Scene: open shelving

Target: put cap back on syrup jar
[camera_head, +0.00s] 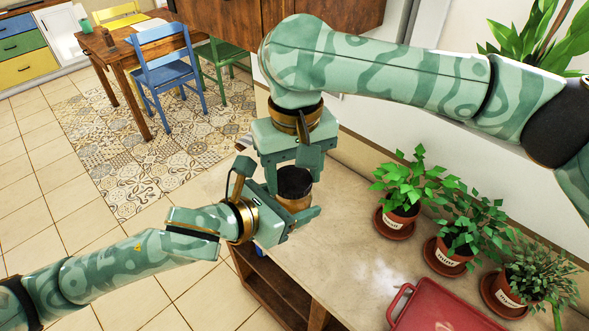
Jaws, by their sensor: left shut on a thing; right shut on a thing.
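The syrup jar (294,204) is a small amber-brown jar standing upright over the near left end of the shelf top. Its dark cap (295,183) is at the jar's top, and I cannot tell whether it is seated or just above the rim. My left gripper (286,217) comes in from the left and is shut on the jar's body, hiding its lower part. My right gripper (292,171) points down from above and is shut on the cap. The jar's base is hidden, so I cannot tell whether it touches the surface.
The pale shelf top (350,240) is clear right of the jar. Several potted herbs (400,212) on saucers stand along the wall. A red tray (440,308) lies at the near right. A wooden table (125,45) with chairs, including a blue chair (163,62), stands farther back.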

